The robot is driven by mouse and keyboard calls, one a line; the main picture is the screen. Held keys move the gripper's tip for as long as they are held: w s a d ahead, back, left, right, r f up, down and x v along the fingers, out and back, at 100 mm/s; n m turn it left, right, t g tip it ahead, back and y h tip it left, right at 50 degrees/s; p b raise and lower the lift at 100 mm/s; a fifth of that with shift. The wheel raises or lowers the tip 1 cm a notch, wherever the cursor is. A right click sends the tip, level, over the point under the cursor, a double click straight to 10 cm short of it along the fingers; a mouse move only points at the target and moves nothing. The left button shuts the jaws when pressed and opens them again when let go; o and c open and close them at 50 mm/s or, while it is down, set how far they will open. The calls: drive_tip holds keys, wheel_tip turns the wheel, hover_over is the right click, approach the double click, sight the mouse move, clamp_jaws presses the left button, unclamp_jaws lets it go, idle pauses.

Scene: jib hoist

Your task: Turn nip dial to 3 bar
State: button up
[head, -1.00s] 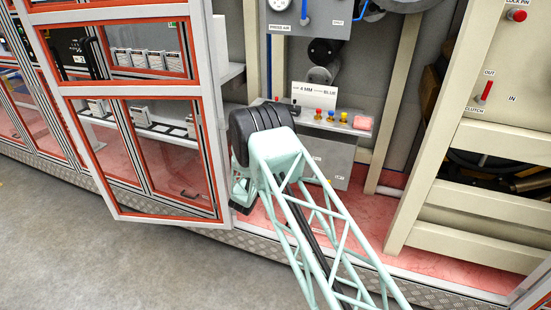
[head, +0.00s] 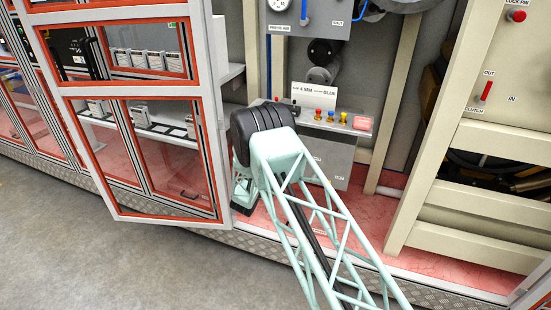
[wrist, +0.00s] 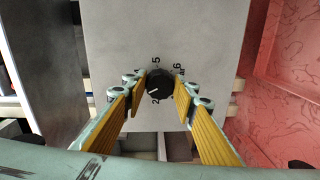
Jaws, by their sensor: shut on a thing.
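The nip dial (wrist: 160,80) is a small round black knob on a grey panel face, seen in the wrist view. Printed figures 2, 5 and 6 show around it; other marks are hidden by my fingers. A short white line on the knob points to the lower left, towards the 2. My gripper (wrist: 161,91) has its two yellow-padded fingers on either side of the knob and is shut on it. In the head view my arm's wrist and lattice link cover the gripper and the dial.
A control box with coloured buttons (head: 331,117) and a white card (head: 313,95) stands behind my arm. An open red-framed glazed door (head: 170,150) is at left. A cream frame with a red clutch lever (head: 486,91) is at right. The red floor (head: 420,245) is clear.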

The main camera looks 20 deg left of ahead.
drive_tip(key=o, duration=0.8)
drive_tip(key=shift+o, duration=0.2)
drive_tip(key=shift+s, duration=0.15)
drive_tip(key=s, duration=1.1)
drive_tip(key=shift+s+d+r, duration=0.15)
drive_tip(key=shift+s+r, duration=0.15)
drive_tip(key=shift+r, duration=0.05)
